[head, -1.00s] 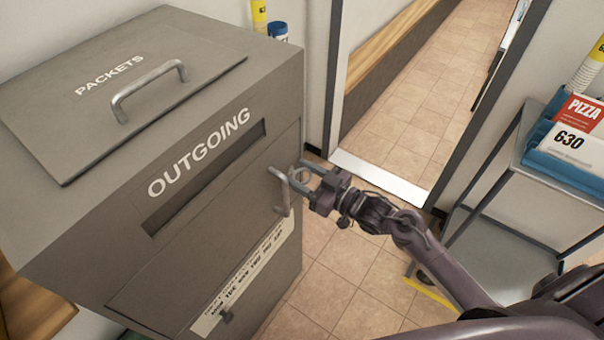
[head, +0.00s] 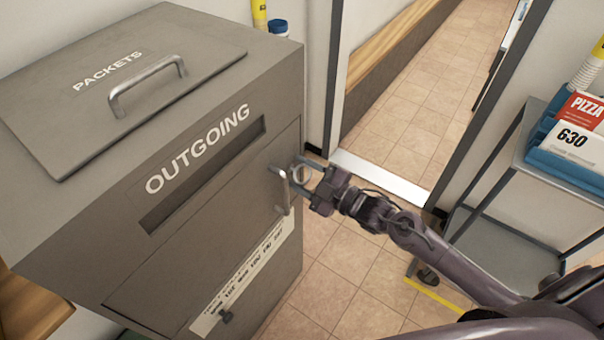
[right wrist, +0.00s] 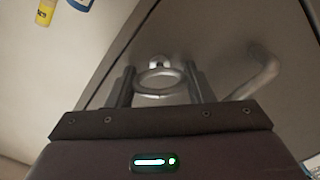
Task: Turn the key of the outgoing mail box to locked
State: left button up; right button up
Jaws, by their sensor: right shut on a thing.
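The grey outgoing mail box (head: 110,215) stands at the left of the head view, marked OUTGOING beside its slot. Its key (head: 299,174) has a ring-shaped head and sits at the upper right of the front door, next to the door handle (head: 281,190). My right gripper (head: 304,175) is shut on the key. In the right wrist view the key ring (right wrist: 160,92) lies between the two fingers, with a small bright lock (right wrist: 157,61) just beyond it. The key's shaft and the lock markings cannot be made out. My left gripper is not in view.
The curved door handle (right wrist: 262,75) is close to the right finger in the wrist view. A packets lid with a handle (head: 148,85) tops the box. Tiled floor lies open between.

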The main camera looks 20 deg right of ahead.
jog(key=n+b, duration=0.1)
jog(key=n, duration=0.3)
jog(key=shift+f+n, duration=0.15)
jog(key=shift+n, duration=0.15)
jog(key=shift+a+n, duration=0.1)
jog(key=shift+n, duration=0.8)
jog(key=shift+n+b, duration=0.65)
jog(key=shift+n, duration=0.65)
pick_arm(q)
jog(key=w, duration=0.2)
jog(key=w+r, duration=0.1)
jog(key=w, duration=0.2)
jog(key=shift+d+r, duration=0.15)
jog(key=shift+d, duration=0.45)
pick_arm(e)
jog(key=shift+o, duration=0.2)
jog(key=o, duration=0.8)
jog(key=shift+o, duration=0.8)
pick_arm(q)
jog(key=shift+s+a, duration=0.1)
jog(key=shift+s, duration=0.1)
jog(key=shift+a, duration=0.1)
